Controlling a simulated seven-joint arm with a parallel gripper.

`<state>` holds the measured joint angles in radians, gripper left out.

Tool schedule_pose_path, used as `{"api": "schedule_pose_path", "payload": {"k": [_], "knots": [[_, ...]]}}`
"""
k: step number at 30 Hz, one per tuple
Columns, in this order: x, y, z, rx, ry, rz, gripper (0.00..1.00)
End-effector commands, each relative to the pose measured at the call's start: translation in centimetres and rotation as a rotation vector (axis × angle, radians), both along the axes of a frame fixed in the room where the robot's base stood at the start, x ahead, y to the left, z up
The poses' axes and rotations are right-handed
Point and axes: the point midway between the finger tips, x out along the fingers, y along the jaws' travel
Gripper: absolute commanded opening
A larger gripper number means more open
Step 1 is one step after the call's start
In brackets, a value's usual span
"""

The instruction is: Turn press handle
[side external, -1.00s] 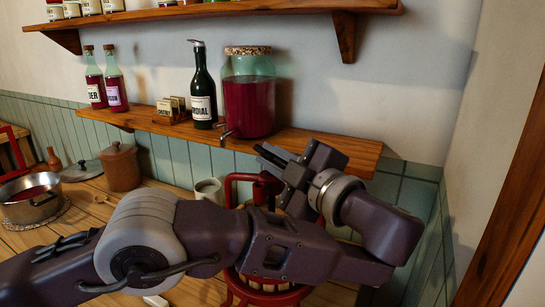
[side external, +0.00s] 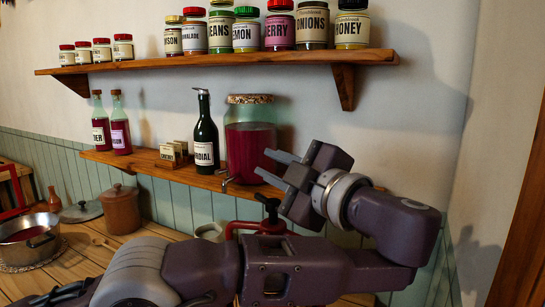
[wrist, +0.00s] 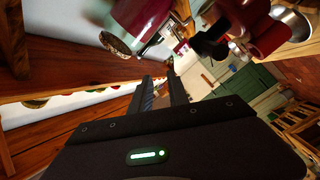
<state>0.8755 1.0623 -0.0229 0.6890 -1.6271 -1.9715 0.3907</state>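The press is red, with a black T-shaped handle (side external: 268,204) on top. In the side external view it stands below the shelf, its lower part hidden behind my arm. In the wrist view the black handle (wrist: 208,44) and red press body (wrist: 240,22) are at the upper right. My gripper (side external: 264,163) is above the handle, apart from it. Its two fingers are spread with nothing between them and point left, across the lower right of the big jar in the picture. In the wrist view the fingers (wrist: 160,82) also show a gap.
A cork-lidded jar of red liquid with a spigot (side external: 250,150) stands on the lower shelf (side external: 205,180), near my fingers. A dark cordial bottle (side external: 205,140) is beside it. The upper shelf (side external: 215,62) holds several labelled jars. A metal pot (side external: 28,240) is at the left.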

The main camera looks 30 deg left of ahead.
Motion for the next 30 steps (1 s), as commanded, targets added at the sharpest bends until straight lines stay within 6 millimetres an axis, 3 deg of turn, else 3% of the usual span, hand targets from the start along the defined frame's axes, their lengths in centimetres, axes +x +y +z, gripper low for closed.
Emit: {"api": "schedule_pose_path", "payload": {"k": [6, 20, 24, 30], "knots": [[0.0, 0.0, 2.3, 0.000, 0.000, 0.000, 0.21], [0.0, -0.1, 2.7, 0.001, 0.008, -0.010, 0.21], [-0.2, -2.3, 0.9, -0.031, 0.055, -0.109, 0.21], [-3.5, -3.4, -3.9, -0.121, 0.133, -0.211, 0.21]]}}
